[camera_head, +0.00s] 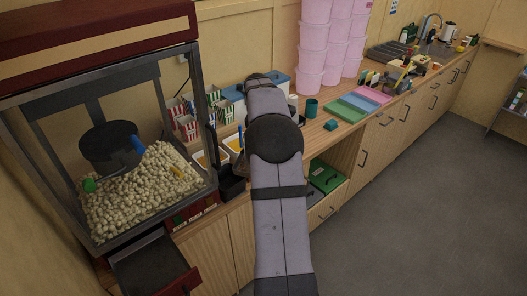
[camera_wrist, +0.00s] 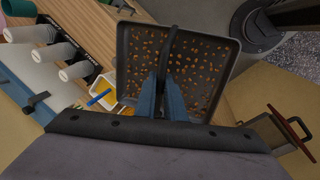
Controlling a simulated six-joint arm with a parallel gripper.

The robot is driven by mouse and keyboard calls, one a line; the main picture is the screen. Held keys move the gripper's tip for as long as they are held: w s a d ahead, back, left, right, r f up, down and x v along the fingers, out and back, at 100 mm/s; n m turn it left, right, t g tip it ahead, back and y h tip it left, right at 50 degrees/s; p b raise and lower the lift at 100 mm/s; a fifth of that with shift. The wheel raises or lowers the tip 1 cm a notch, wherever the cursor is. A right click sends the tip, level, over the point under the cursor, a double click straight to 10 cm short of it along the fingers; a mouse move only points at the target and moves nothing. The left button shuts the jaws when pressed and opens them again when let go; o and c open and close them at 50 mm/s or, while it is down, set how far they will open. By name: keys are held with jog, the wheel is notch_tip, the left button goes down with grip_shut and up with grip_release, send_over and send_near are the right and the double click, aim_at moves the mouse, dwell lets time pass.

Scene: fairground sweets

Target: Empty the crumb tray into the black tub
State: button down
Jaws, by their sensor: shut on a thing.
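The crumb tray (camera_wrist: 123,55) is a dark, square, shallow tray in the wrist view, with many brown crumbs scattered over its floor. A black bar, which looks like its handle, runs across its middle. My gripper (camera_wrist: 163,82) has blue fingers and is shut on this bar. In the head view my arm hides the gripper and the tray. A black box, probably the black tub (camera_head: 232,185), stands at the counter's front edge beside the popcorn machine, partly behind my arm. I cannot make out the tub in the wrist view.
The popcorn machine (camera_head: 140,195) is on the left, with an open red-fronted drawer (camera_head: 150,265) below. Striped boxes (camera_head: 187,127), pink tubs (camera_head: 313,65) and coloured trays (camera_head: 350,107) stand along the counter. The floor (camera_head: 410,210) at right is clear.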

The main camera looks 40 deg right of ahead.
jog(key=shift+n, duration=0.5)
jog(key=w+f+t, duration=0.1)
jog(key=w, duration=0.2)
jog(key=w+f+t+b, duration=0.1)
jog(key=w+t, duration=0.1)
jog(key=w+f+t+b, duration=0.1)
jog(key=w+t, duration=0.1)
jog(key=w, duration=0.1)
jog(key=shift+w+f+m, duration=0.15)
jog(key=shift+w+m, duration=0.2)
jog(key=shift+m, duration=0.05)
jog(key=w+f+t+b, duration=0.3)
jog(key=w+t+b, duration=0.3)
jog(key=b, duration=2)
jog(key=w, duration=0.4)
jog(key=shift+m+t+h, duration=0.4)
jog(key=b, duration=0.3)
jog(key=shift+s+f+t, duration=0.1)
jog(key=shift+s+t, duration=0.2)
jog(key=s+t+b, duration=0.1)
jog(key=b, duration=0.7)
jog(key=shift+s+f+b, duration=0.1)
jog(key=shift+s+b, duration=0.1)
jog(key=shift+b, duration=0.15)
jog(key=b, duration=0.3)
jog(key=shift+s+t, duration=0.3)
jog(key=shift+t, duration=0.1)
